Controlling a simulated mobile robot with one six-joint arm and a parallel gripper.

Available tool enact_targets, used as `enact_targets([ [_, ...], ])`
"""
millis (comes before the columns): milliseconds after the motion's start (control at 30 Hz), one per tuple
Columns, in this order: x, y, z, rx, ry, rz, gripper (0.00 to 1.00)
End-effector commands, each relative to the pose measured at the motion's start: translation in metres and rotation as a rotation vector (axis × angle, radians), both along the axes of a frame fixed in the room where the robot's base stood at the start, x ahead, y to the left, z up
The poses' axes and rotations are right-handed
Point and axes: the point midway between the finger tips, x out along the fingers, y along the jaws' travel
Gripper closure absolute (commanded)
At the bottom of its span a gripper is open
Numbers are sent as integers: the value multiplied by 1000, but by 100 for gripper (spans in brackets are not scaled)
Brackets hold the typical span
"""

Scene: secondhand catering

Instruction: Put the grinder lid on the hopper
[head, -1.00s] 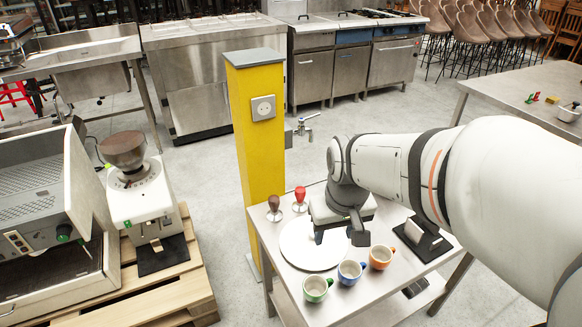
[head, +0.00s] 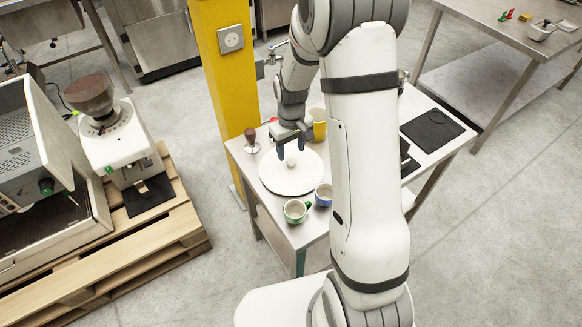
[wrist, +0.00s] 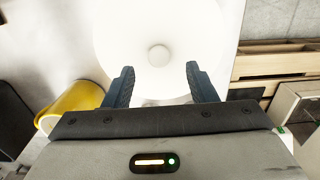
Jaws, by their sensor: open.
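The grinder lid appears to be the white round disc (head: 291,181) with a small round knob (head: 291,162) at its middle, lying flat on the steel table. In the wrist view the disc (wrist: 115,35) and its knob (wrist: 158,55) lie just beyond my fingertips. My gripper (head: 295,148) is open and empty, pointing down over the disc. In the wrist view my gripper (wrist: 160,75) has a finger on either side of the knob's line; contact cannot be told. The brown hopper (head: 90,93) tops the white grinder (head: 122,143) at the left, on the pallet.
A green mug (head: 297,211) and a blue mug (head: 323,195) stand close to the disc's front edge. A yellow mug (head: 319,128) and a brown-handled tamper (head: 252,141) stand behind it. The yellow post (head: 222,85) rises behind the table. Bare floor separates table and pallet (head: 140,245).

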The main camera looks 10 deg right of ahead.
Motion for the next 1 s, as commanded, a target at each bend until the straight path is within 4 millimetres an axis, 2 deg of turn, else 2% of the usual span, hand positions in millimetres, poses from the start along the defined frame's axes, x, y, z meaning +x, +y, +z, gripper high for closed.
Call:
enact_targets([
  [300, 1, -1, -42, 0, 3, -2, 49],
  [633, 2, -1, -49, 0, 0, -3, 49],
  [1000, 2, -2, -48, 0, 0, -3, 79],
])
